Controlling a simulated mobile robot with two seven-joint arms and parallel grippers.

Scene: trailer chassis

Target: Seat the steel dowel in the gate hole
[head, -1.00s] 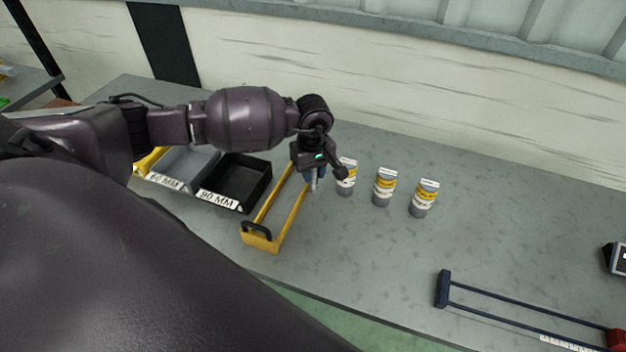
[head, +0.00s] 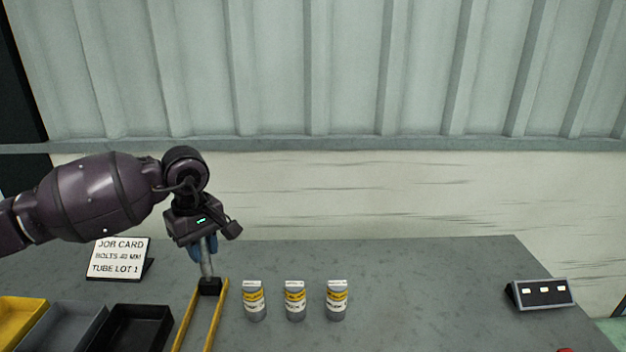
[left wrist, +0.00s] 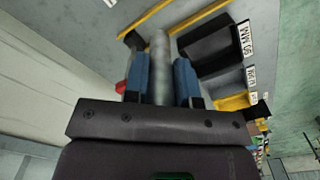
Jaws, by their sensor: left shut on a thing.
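My left gripper (head: 205,251) has blue fingers and is shut on a grey steel dowel (head: 207,267). The dowel points down, slightly tilted in the head view. It also shows between the fingers in the left wrist view (left wrist: 160,58). Its lower end appears right at a small black block (head: 209,288) at the far end of a yellow two-rail frame (head: 220,315). I cannot tell whether the end touches, enters or hovers over the block. No gate hole can be made out. My right gripper is not in view.
Three grey labelled canisters (head: 295,303) stand in a row right of the frame. Black (head: 130,330), grey and yellow bins sit at front left, with a job card (head: 118,259) behind. A small box with white buttons (head: 541,292) is far right. The bench between is clear.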

